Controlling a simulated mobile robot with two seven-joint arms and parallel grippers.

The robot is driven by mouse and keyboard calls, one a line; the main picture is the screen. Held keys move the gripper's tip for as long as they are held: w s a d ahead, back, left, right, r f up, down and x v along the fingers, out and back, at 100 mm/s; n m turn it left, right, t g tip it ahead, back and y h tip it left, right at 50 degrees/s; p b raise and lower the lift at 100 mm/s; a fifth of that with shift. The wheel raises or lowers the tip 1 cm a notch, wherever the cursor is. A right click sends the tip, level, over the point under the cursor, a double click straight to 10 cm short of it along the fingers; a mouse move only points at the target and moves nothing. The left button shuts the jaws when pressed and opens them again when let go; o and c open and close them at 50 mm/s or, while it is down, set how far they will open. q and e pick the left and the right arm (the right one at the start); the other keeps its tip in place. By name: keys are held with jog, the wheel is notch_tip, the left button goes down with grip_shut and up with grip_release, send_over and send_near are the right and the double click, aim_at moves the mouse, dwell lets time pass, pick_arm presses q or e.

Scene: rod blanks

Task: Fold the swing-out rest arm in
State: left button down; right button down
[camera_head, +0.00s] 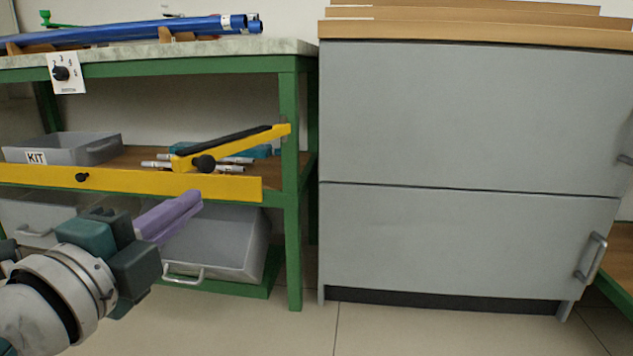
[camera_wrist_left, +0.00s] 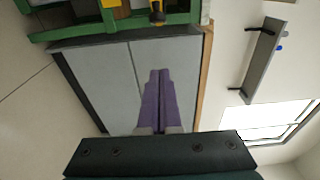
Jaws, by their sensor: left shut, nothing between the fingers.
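The rest arm (camera_head: 243,143) is a yellow bar with a black strip along its top and a black knob near its left end. In the head view it slants up to the right, reaching close to the green bench's right front post. Below it runs a yellow rail (camera_head: 140,182) with a small black knob. My left gripper (camera_head: 198,197) has purple fingers and is shut and empty, in front of and just below the yellow rail, apart from the rest arm. Its fingers (camera_wrist_left: 158,100) also show in the left wrist view, pointing across a grey cabinet front. My right gripper is not in view.
The green bench (camera_head: 290,180) carries blue rods (camera_head: 130,32) on top and a grey KIT tray (camera_head: 75,148) on its shelf. A grey bin (camera_head: 220,245) sits below. A large grey cabinet (camera_head: 465,120) stands at right. The floor (camera_head: 400,330) in front is clear.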

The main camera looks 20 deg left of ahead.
aim_at(207, 172)
pick_arm(q)
jog(key=shift+s, duration=0.1)
jog(key=w+a+b, duration=0.1)
jog(key=w+b, duration=0.1)
jog(key=w, duration=0.1)
jog(key=w+a+b, duration=0.2)
jog(key=w, duration=0.2)
jog(key=w+a+b, duration=0.2)
jog(key=w+b, duration=0.1)
jog(key=shift+w+a, duration=0.2)
dwell(0.5)
